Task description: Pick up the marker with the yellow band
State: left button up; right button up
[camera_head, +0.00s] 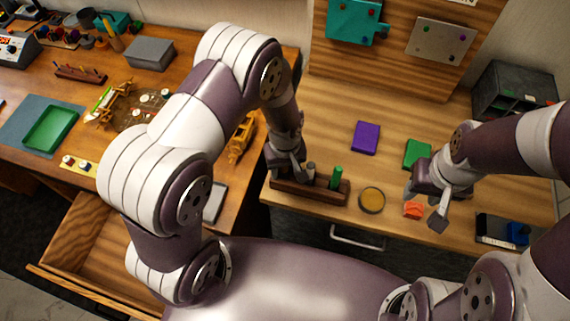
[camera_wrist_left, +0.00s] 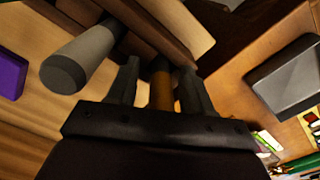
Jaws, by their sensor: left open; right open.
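A dark wooden rack (camera_head: 320,193) stands at the front of the right-hand desk and holds upright markers. My left gripper (camera_head: 286,168) is over its left end. In the left wrist view, the open left gripper (camera_wrist_left: 160,82) has one finger on each side of a marker with a yellow-orange band (camera_wrist_left: 162,92). I cannot tell whether the fingers touch it. A grey marker (camera_wrist_left: 82,58) stands beside it and also shows in the head view (camera_head: 311,171). A green marker (camera_head: 336,178) stands further right in the rack. My right gripper (camera_head: 426,207) is open and empty near an orange object (camera_head: 413,209).
A round amber dish (camera_head: 371,200) is right of the rack. A purple block (camera_head: 366,137) and a green block (camera_head: 417,153) lie behind it. A dark box (camera_head: 512,92) stands at the back right. An open drawer (camera_head: 90,250) juts out at the lower left.

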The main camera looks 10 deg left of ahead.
pick_arm(q)
jog(key=shift+a, duration=0.15)
jog(key=shift+c, duration=0.4)
grip_shut()
jog(key=shift+r, duration=0.15)
jog(key=shift+r, duration=0.35)
notch_tip(320, 180, up, 3)
jog(key=shift+f+b, duration=0.1)
jog(key=shift+b, duration=0.75)
jog(key=s+d+r+b, duration=0.2)
jog(key=s+d+r, duration=0.5)
jog(key=s+d, duration=0.1)
jog(key=shift+s+r, duration=0.15)
jog(key=shift+s, duration=0.25)
